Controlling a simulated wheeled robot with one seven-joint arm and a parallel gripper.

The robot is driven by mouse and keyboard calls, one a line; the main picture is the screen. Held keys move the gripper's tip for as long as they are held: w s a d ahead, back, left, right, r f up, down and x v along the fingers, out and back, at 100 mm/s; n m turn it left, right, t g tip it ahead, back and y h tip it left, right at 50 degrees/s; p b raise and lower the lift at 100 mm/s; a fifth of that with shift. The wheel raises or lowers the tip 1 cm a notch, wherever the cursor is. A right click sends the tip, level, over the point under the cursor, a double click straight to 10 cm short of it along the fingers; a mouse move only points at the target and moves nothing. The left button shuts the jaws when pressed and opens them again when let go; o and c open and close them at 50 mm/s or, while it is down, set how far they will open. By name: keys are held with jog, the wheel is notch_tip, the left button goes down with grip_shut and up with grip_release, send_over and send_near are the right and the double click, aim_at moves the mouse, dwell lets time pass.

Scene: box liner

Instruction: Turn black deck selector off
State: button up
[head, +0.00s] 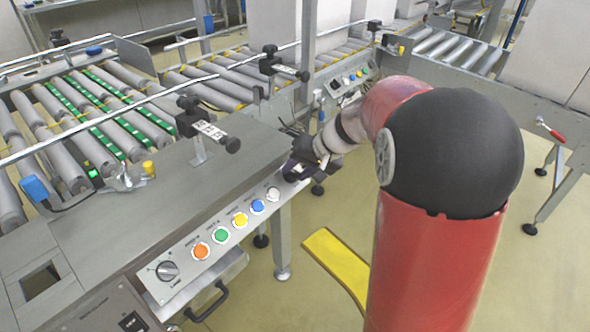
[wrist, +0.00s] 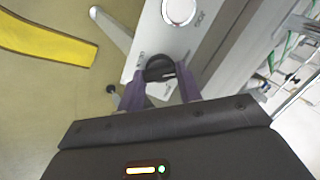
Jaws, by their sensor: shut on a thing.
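The black deck selector (wrist: 160,68) is a round black knob on the light front panel, seen in the wrist view between my fingertips. My gripper (wrist: 161,88) has its two purple fingers on either side of the knob and is shut on it. In the head view my gripper (head: 297,170) is at the far right end of the button panel (head: 183,262) and hides the selector there. Small lettering beside the knob is too blurred to read.
A white button (head: 272,194) sits beside the selector, with blue, yellow, green and orange buttons further left. Another dark rotary selector (head: 167,271) is at the panel's left end. A sensor bracket (head: 206,128) stands on the grey deck. A yellow floor strip (head: 338,262) lies below.

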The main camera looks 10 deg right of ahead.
jog(key=m, duration=0.3)
jog(key=shift+r+m+y+b, duration=0.15)
jog(key=shift+m+y+b, duration=0.15)
jog(key=shift+m+y, duration=0.1)
jog(key=shift+r+m+t, duration=0.1)
jog(key=shift+m+t, duration=0.2)
jog(key=shift+m, duration=1.2)
jog(key=o, duration=1)
jog(key=v, duration=0.7)
jog(key=shift+s+d+r, duration=0.1)
jog(key=shift+s+d, duration=0.1)
jog(key=shift+d, duration=0.05)
